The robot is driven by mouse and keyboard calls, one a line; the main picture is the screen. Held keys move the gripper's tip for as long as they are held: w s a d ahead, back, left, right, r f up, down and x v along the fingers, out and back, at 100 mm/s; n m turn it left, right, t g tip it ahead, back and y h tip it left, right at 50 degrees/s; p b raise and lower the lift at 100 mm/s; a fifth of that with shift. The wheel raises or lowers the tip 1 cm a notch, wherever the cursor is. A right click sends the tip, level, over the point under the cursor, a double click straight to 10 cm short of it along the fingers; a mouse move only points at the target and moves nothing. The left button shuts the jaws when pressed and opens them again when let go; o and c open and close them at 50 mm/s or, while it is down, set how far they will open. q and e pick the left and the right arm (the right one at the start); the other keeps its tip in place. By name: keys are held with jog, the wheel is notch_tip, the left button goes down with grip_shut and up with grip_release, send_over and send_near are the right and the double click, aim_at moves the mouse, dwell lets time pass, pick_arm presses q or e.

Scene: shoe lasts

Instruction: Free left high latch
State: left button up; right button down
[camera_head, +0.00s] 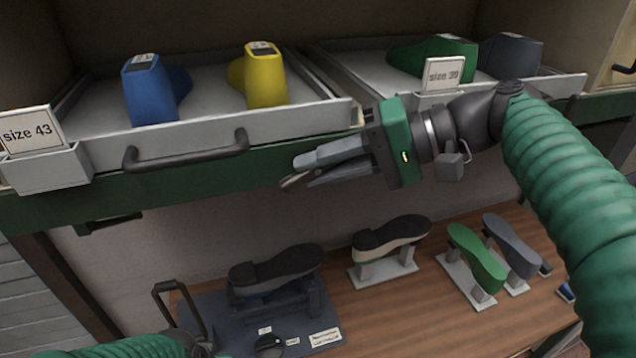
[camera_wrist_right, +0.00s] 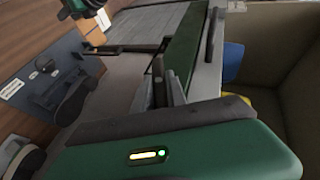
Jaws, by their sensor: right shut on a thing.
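The left upper drawer (camera_head: 205,135) holds a blue last (camera_head: 148,92) and a yellow last (camera_head: 265,78), with a dark handle (camera_head: 185,150) on its front. My right gripper (camera_head: 292,180) is in front of the green rail (camera_head: 225,172), right of that handle. It is shut on a small dark piece at the rail, seemingly the latch; the fingers hide most of it. In the right wrist view a dark piece (camera_wrist_right: 158,68) shows at the fingertips. My left arm shows at the bottom left; its fingertips cannot be made out.
A size 43 card (camera_head: 28,130) stands left and a size 39 card (camera_head: 443,75) right, by the second drawer (camera_head: 360,65). Below, the wooden bench (camera_head: 400,300) bears several shoe forms on stands, including a dark sole (camera_head: 275,270) on a blue mat (camera_head: 225,330).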

jog(key=y+b, duration=0.1)
jog(key=b, duration=0.1)
jog(key=y+b, duration=0.2)
jog(key=shift+d+f+m, duration=0.1)
jog(key=shift+f+m, duration=0.3)
jog(key=shift+r+m+y+b, duration=0.2)
jog(key=shift+m+y+b, duration=0.2)
jog(key=shift+y+b, duration=0.6)
jog(key=c, duration=1.5)
grip_release()
jog(key=shift+w, duration=0.1)
jog(key=shift+c, duration=0.2)
jog(key=shift+o, duration=1)
jog(key=shift+w, duration=0.15)
jog(key=shift+s, duration=0.2)
